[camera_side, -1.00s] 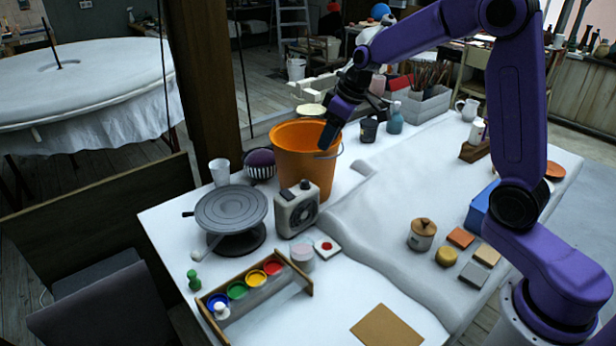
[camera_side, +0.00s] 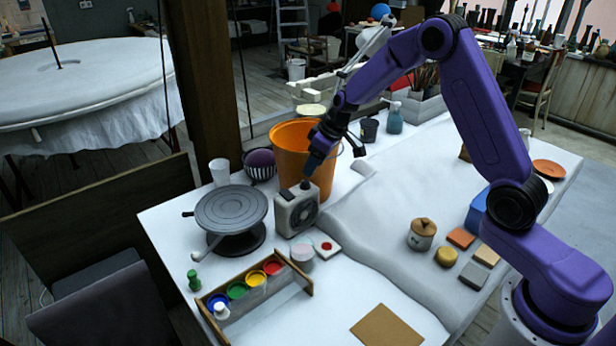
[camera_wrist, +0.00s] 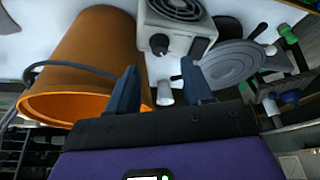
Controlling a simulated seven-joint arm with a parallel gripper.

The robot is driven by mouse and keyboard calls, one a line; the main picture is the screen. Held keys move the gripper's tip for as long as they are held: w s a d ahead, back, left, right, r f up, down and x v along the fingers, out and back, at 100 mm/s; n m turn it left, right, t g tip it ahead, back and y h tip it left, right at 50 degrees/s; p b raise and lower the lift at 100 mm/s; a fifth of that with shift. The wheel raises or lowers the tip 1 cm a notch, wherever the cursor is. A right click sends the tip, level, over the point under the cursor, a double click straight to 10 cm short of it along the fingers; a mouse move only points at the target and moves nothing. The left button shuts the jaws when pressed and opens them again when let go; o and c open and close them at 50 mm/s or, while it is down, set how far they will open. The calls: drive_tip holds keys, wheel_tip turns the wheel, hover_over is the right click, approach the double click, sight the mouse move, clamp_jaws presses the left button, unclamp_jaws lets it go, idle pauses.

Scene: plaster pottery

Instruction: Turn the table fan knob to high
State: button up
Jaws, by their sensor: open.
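The table fan (camera_side: 297,210) is a small cream box with a round dark grille, standing on the white table beside the turntable. Its dark knob (camera_side: 305,185) sits on top, with a dark flat patch beside it. The knob (camera_wrist: 159,43) also shows in the wrist view, on the top of the fan (camera_wrist: 173,38), beyond the fingertips and roughly centred between them. My gripper (camera_side: 313,168) hangs just above the knob, pointing down. In the wrist view my gripper (camera_wrist: 160,78) has its two fingers apart with nothing held. I cannot tell the knob's setting.
An orange bucket (camera_side: 288,155) stands close behind the fan, beside my gripper. A grey turntable (camera_side: 231,208) is left of the fan. A paint rack (camera_side: 262,288) and a pink-white pot (camera_side: 302,256) are in front.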

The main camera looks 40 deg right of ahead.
sight(305, 181)
drive_tip(key=shift+x, duration=2.85)
clamp_jaws()
